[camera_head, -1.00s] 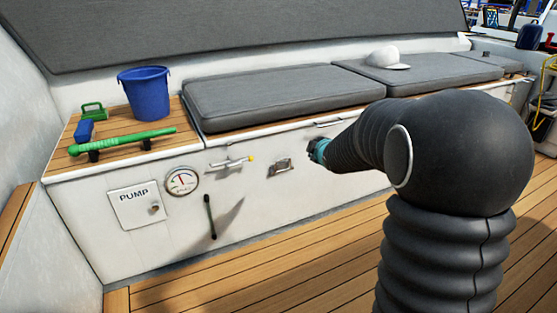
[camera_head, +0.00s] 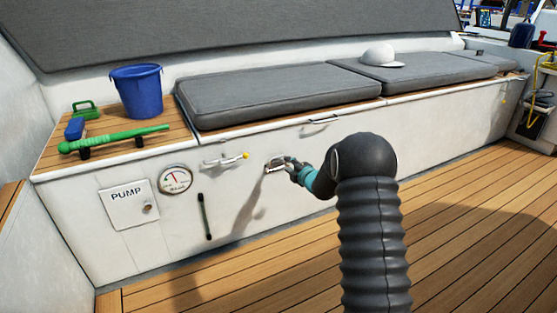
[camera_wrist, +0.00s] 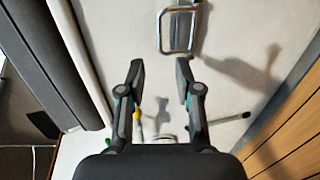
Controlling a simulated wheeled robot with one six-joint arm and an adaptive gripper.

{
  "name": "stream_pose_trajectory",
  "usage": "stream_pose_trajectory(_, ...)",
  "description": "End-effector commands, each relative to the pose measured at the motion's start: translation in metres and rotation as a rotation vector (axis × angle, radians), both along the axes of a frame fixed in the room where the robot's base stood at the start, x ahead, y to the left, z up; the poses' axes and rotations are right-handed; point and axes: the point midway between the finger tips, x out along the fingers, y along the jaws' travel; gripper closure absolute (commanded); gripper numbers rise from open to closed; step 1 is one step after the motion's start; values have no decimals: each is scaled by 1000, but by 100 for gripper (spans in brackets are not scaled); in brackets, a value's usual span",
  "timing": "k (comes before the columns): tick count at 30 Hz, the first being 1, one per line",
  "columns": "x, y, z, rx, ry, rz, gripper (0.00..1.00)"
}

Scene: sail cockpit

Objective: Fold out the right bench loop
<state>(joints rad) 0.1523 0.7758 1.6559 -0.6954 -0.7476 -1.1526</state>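The metal bench loop (camera_head: 273,164) is on the white front of the bench, right of the yellow-tipped handle. In the wrist view the loop (camera_wrist: 179,30) is a bright rectangular wire frame, just beyond and slightly right of the middle between my fingertips. My gripper (camera_wrist: 161,72) is open, with a clear gap and nothing between its fingers. In the head view my gripper (camera_head: 288,166) is right at the loop and partly hides it. I cannot tell whether a finger touches the loop, or how far it stands out from its plate.
A yellow-tipped handle (camera_head: 226,160), a gauge (camera_head: 175,180), a PUMP panel (camera_head: 128,204) and a dark lever (camera_head: 205,216) are left of the loop. A curved handle (camera_head: 322,121) is above right. Grey cushions (camera_head: 275,93) top the bench. The wooden floor is clear.

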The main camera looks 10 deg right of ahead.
Motion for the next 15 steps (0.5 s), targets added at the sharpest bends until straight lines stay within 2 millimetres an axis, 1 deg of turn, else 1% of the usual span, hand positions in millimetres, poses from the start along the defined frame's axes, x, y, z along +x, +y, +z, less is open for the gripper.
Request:
stream_pose_trajectory(1,9,4,-4,-1,0,2,66)
stream_pose_trajectory(6,38,13,-10,0,0,1,66)
stream_pose_trajectory(12,67,22,-17,0,1,0,66)
stream_pose_trajectory(15,77,25,-19,1,1,0,66)
